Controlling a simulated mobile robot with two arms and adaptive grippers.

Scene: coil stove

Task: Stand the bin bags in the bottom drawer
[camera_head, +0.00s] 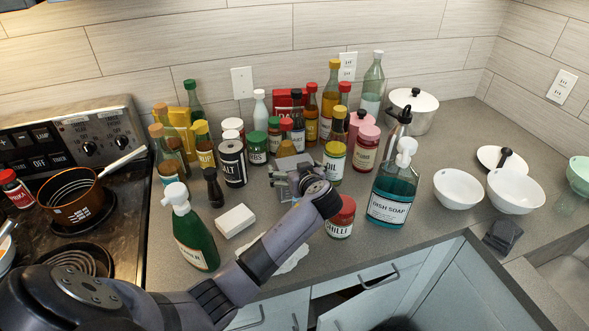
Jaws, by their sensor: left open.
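My left gripper (286,168) is open over the counter, low among the bottles and jars at the back. My left arm partly hides what is in front of its fingers, and I cannot tell whether they touch anything. I cannot pick out the bin bags for certain; no label that I can read names them. Below the counter's front edge, a drawer front (366,279) with a bar handle stands slightly out. The bottom drawer cannot be told apart from the other fronts at the lower edge. My right gripper is out of view.
The stove (75,135) with an orange pot (72,203) is at left. A green bottle (194,236), a white block (235,221), a chilli jar (341,220) and dish soap (393,192) stand near my arm. White bowls (515,190) are at right. Counter between soap and bowls is clear.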

